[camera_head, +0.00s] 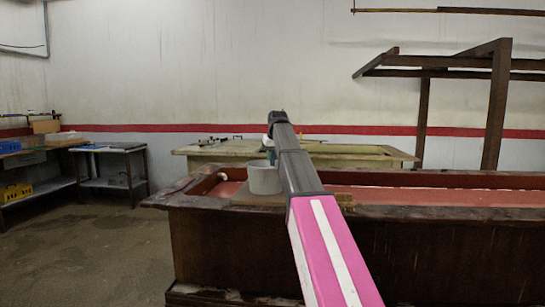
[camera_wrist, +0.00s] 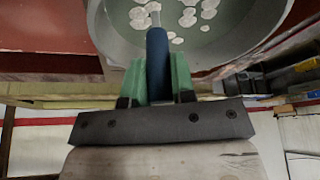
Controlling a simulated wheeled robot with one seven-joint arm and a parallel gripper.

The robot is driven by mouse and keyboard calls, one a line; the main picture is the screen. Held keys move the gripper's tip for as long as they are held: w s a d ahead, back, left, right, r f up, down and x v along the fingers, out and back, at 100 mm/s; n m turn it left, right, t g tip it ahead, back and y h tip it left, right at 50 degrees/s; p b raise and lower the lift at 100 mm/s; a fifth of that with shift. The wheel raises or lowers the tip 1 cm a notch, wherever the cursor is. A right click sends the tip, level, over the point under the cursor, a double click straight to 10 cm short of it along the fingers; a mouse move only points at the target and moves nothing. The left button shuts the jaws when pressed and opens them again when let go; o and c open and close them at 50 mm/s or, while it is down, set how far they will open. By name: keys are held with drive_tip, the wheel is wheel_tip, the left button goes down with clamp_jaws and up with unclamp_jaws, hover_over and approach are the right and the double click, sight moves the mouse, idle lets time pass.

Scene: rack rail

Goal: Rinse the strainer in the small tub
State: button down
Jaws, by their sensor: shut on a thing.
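In the wrist view my gripper (camera_wrist: 158,70) has green fingers shut on the dark blue handle (camera_wrist: 157,45) of the strainer. A pale shaft runs from the handle over the small tub (camera_wrist: 98,28). The tub holds greenish water with several whitish round patches on it. The strainer's head is not clear to see. In the head view the small tub (camera_head: 264,180) is a light grey round vessel standing on the near wooden bench. My arm reaches up to it from below and hides part of its right side. My gripper there is mostly hidden behind the arm.
The near bench has a raised dark rim (camera_head: 440,212) around a reddish bed (camera_head: 420,196). A pale bench (camera_head: 220,150) stands behind it. A dark wooden frame (camera_head: 497,105) rises at the right. The floor (camera_head: 90,250) at left is clear.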

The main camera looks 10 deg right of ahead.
drive_tip(key=shift+r, duration=0.1)
drive_tip(key=shift+r, duration=4.15)
drive_tip(key=shift+s, duration=0.1)
drive_tip(key=s+a, duration=0.4)
drive_tip(key=s, duration=0.9)
drive_tip(key=s+a, duration=0.4)
drive_tip(key=s, duration=0.8)
drive_tip(key=shift+s+a, duration=0.2)
drive_tip(key=shift+s, duration=0.15)
